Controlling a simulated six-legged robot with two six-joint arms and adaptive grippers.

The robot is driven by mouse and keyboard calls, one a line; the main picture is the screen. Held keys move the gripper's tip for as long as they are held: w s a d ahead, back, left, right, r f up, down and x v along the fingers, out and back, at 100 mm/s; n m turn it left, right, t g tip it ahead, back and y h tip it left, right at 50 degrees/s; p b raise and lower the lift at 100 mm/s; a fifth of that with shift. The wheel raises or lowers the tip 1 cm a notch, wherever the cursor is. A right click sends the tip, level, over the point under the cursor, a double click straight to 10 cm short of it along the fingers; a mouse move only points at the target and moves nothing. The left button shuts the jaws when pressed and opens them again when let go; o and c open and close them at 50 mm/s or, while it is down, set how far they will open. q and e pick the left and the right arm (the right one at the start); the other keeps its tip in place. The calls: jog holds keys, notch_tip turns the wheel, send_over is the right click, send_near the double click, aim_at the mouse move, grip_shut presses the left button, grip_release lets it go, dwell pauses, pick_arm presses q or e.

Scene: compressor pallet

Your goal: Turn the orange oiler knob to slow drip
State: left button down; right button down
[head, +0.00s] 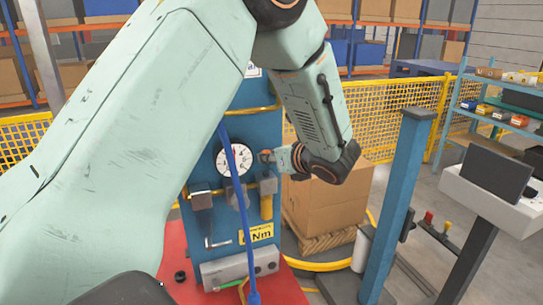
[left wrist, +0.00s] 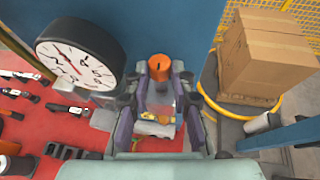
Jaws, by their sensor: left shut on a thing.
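The orange oiler knob (left wrist: 160,66) has a dark slot-like mark on its top and sits between the fingertips of my left gripper (left wrist: 162,78) in the left wrist view. The fingers are shut on its sides. In the head view my left gripper (head: 276,157) reaches in from the right side of the blue panel, and only a little orange of the knob (head: 264,156) shows at its tips. The clear oiler body below the knob is partly hidden by the fingers. My right gripper is not in view.
A round white gauge (head: 234,160) stands close left of the knob; it looms large in the left wrist view (left wrist: 78,62). The blue panel (head: 262,122) carries valves and a yellow label. A cardboard box (head: 325,208) and a blue post (head: 397,205) stand to the right.

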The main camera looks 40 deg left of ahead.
pick_arm(q)
jog(key=n+g+p, duration=0.1)
jog(key=g, duration=0.1)
jog(key=w+n+g+p, duration=0.1)
jog(key=n+g, duration=0.1)
jog(key=n+g+p, duration=0.1)
jog(key=n+g, duration=0.1)
jog(key=shift+w+r+y, duration=0.1)
jog(key=shift+w+y, duration=0.15)
jog(key=shift+y, duration=0.05)
jog(key=shift+w+n+g, duration=0.15)
jog(key=shift+n+g, duration=0.65)
jog(key=shift+r+n+g, duration=0.1)
jog(key=shift+n+g, duration=0.2)
jog(key=c, duration=1.1)
grip_release()
jog(key=shift+c, duration=0.2)
